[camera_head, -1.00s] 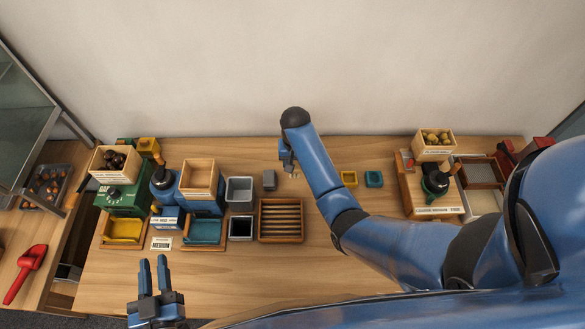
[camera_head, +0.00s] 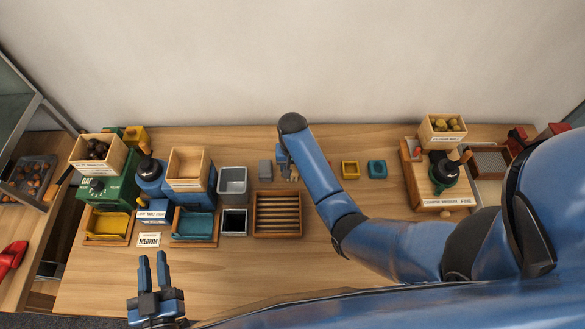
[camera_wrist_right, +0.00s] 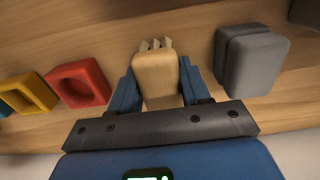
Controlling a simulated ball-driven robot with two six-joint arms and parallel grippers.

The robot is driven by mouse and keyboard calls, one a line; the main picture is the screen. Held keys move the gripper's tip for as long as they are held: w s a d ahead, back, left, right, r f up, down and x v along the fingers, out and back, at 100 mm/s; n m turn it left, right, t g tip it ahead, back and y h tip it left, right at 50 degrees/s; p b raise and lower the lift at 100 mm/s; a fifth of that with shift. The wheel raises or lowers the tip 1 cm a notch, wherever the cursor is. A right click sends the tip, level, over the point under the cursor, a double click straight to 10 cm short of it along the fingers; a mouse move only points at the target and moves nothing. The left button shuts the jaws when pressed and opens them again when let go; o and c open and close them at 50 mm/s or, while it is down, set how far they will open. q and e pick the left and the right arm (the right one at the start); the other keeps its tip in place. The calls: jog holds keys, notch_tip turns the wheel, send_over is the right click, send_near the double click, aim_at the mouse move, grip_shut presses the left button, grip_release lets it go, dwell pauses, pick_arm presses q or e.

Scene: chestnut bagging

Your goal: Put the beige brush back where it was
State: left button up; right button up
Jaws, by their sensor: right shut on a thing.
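My right gripper (camera_wrist_right: 155,88) is shut on the beige brush (camera_wrist_right: 155,76), which sits between the two blue fingers in the right wrist view. In the head view the right gripper (camera_head: 287,164) is over the back of the bench, just right of the grey block (camera_head: 265,170). Only a small part of the brush shows below it there. I cannot tell whether the brush touches the bench. The grey block (camera_wrist_right: 250,60) also shows right of the brush in the wrist view, apart from it. My left gripper (camera_head: 153,273) is open and empty near the bench's front edge.
A red square holder (camera_wrist_right: 78,84) and a yellow one (camera_wrist_right: 34,92) lie left of the brush in the wrist view. A teal holder (camera_head: 377,169) is further right in the head view. A slatted wooden tray (camera_head: 277,214) lies in front. Bare bench lies right of it.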

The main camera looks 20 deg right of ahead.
pick_arm(q)
jog(key=shift+s+a, duration=0.1)
jog(key=shift+s, duration=0.2)
pick_arm(e)
jog(key=shift+s+a+r, duration=0.1)
jog(key=shift+s, duration=0.15)
jog(key=o, duration=1)
jog(key=shift+w+f, duration=0.15)
jog(key=shift+f, duration=0.05)
pick_arm(q)
jog(key=shift+w, duration=0.2)
jog(key=shift+s, duration=0.1)
pick_arm(e)
jog(key=shift+r, duration=0.1)
jog(key=shift+r, duration=0.2)
notch_tip(320, 180, up, 9)
jog(key=shift+r+b, duration=0.1)
jog(key=shift+b, duration=0.8)
jog(key=shift+r+p, duration=0.65)
jog(key=shift+r, duration=0.1)
pick_arm(q)
jog(key=shift+r+p, duration=0.4)
jog(key=shift+p, duration=0.25)
pick_arm(e)
jog(key=shift+r, duration=0.6)
